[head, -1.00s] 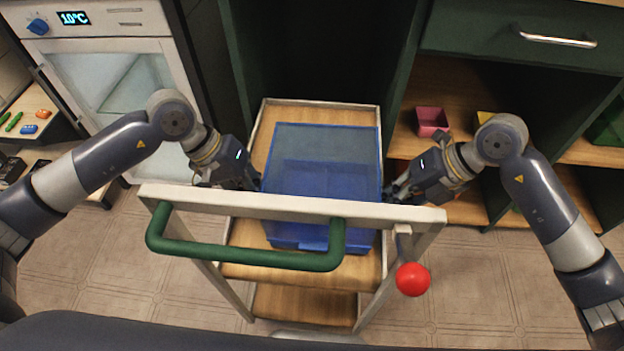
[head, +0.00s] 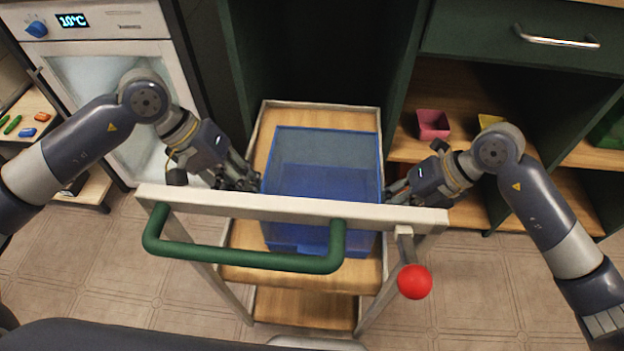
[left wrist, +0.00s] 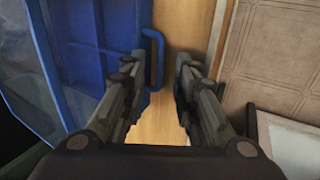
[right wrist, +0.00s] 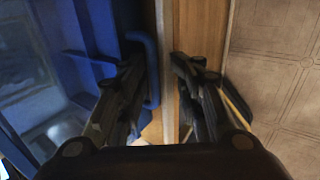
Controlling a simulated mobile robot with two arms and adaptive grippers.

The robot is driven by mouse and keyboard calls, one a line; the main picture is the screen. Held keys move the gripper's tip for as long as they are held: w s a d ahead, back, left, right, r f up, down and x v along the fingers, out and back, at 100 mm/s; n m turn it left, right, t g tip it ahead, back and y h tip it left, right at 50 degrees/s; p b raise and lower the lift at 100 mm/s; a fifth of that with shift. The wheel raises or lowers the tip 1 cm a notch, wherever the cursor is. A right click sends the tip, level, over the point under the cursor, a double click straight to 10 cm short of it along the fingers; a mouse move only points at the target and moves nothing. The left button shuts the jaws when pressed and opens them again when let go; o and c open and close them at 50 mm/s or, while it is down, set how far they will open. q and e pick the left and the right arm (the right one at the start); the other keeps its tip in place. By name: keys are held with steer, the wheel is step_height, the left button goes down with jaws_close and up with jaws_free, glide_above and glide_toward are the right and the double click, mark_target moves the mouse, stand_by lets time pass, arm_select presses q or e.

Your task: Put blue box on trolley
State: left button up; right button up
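The translucent blue box (head: 322,185) rests upright on the top shelf of the trolley (head: 364,272), behind its handle bar. My left gripper (head: 250,182) is at the box's left side. In the left wrist view, its fingers (left wrist: 160,68) are apart, with the blue side handle (left wrist: 154,60) beside the left finger and nothing visibly clamped. My right gripper (head: 392,192) is at the box's right side, partly hidden by the trolley's bar. In the right wrist view, its fingers (right wrist: 158,65) are apart, and the other blue handle (right wrist: 152,75) lies close to the left finger.
The trolley's green handle (head: 245,256) and a red ball (head: 414,282) are at the near side. A white-fronted appliance (head: 95,75) stands left. Right shelves hold a pink container (head: 433,124) and a yellow one (head: 489,120). Tiled floor is open on both sides.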

steer(key=shift+a, duration=0.15)
arm_select(q)
steer(key=v, duration=0.3)
steer(key=shift+f, duration=0.1)
arm_select(e)
steer(key=v, duration=1.2)
